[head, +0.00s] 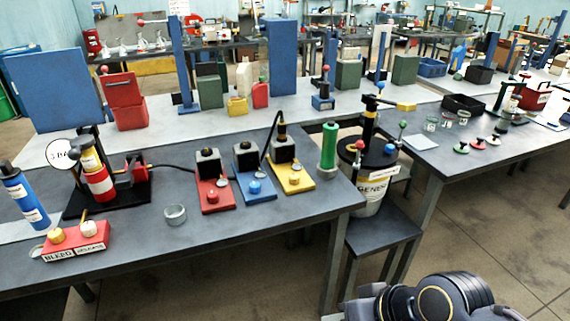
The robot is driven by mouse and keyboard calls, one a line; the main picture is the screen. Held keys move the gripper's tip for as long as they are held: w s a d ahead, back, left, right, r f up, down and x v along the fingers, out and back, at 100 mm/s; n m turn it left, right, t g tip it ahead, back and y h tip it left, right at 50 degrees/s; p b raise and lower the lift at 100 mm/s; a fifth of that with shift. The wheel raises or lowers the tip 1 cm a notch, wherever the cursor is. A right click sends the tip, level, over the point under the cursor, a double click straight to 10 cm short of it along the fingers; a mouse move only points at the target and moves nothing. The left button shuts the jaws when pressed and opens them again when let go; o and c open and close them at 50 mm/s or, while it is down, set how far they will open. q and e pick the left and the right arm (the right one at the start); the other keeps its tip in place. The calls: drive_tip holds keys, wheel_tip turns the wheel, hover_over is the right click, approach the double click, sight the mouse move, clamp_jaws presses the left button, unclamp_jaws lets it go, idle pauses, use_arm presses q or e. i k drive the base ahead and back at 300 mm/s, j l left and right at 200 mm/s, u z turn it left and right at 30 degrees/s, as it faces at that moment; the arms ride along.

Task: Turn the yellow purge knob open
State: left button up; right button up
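A red block (76,242) stands at the front left of the near table. It carries a yellow knob (57,235) on its left and a whitish knob (88,228) on its right. A thin yellowish pin or handle rises by the whitish knob. The label under the yellow knob seems to read BLEED; the other label is too small to read surely. A yellow base (291,182) farther right also carries a small round knob (294,177), pale in colour. Neither of my grippers shows; only a dark part of my arm is at the bottom right.
Red (213,197) and blue (254,188) bases stand beside the yellow one. A glass dish (175,214) sits right of the knob block. A drum (371,187) is beyond the table's right edge.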

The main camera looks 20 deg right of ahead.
sight(294, 178)
drive_tip(key=i+j, duration=0.1)
drive_tip(key=i, duration=0.35)
drive_tip(key=i+j+z, duration=0.15)
drive_tip(key=i, duration=0.3)
